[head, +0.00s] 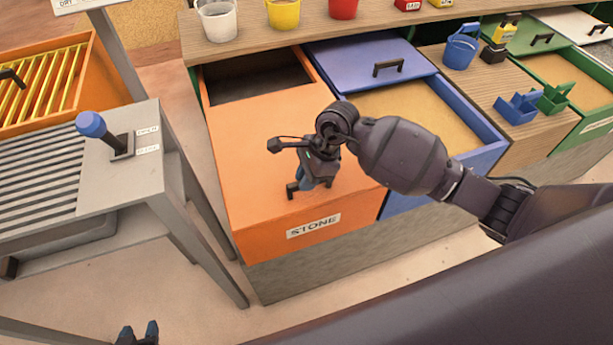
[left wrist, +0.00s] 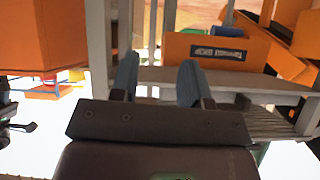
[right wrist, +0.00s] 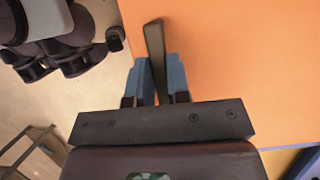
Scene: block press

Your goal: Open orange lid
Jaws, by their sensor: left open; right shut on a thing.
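The orange lid (head: 245,135) lies flat over the front part of the orange bin labelled STONE (head: 313,226). A dark gap (head: 258,76) behind it shows the bin's grey inside. My right gripper (head: 306,183) is at the lid's front edge, shut on its dark handle (right wrist: 155,55), which stands between the blue fingertips in the right wrist view. The wrist partly hides the handle in the head view. My left gripper (head: 138,334) is open and empty, low at the bottom edge of the head view, away from the lid.
A blue bin with sand (head: 415,108) and a blue lid (head: 366,52) adjoins on the right. Buckets stand on the wooden shelf (head: 375,28) behind. A grey slatted table with a blue-knobbed lever (head: 92,124) stands at left. Floor is free between table and bins.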

